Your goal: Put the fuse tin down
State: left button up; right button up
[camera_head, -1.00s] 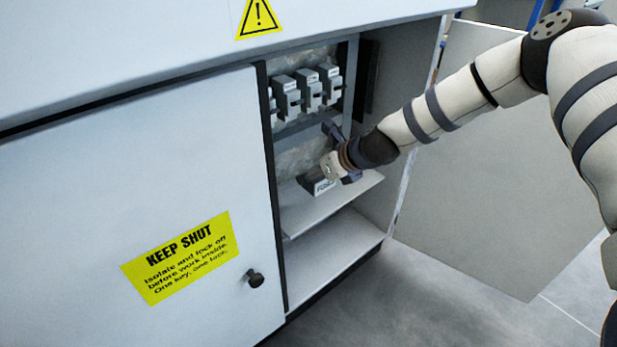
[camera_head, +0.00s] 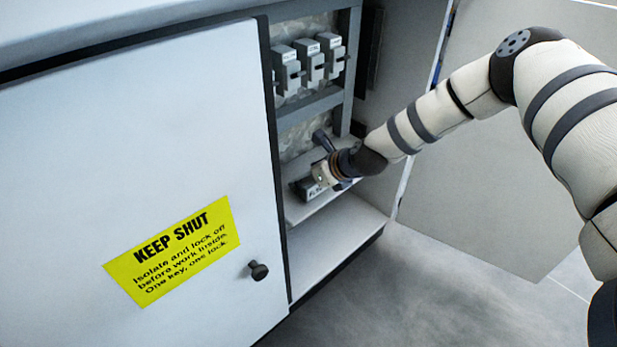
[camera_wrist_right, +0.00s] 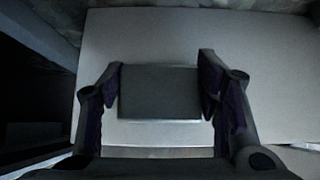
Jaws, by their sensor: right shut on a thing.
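The fuse tin (camera_head: 308,189) is a small dark grey box with a pale label on its front. It is at the upper shelf (camera_head: 310,211) inside the open cabinet bay. My right gripper (camera_head: 325,172) reaches in from the right and is shut on the tin. In the right wrist view the tin (camera_wrist_right: 160,92) lies between the two fingers of the gripper (camera_wrist_right: 160,95), with the pale shelf around it. I cannot tell whether its underside touches the shelf. My left gripper is out of view.
Several grey fuse units (camera_head: 310,62) are mounted above the shelf. The closed left door (camera_head: 140,130) has a knob (camera_head: 258,271) and a yellow sign. The right door (camera_head: 500,160) stands open beside my arm. The bottom shelf (camera_head: 335,240) is bare.

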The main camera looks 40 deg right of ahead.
jog(key=shift+f, duration=0.25)
jog(key=o, duration=1.3)
jog(key=shift+r, duration=0.1)
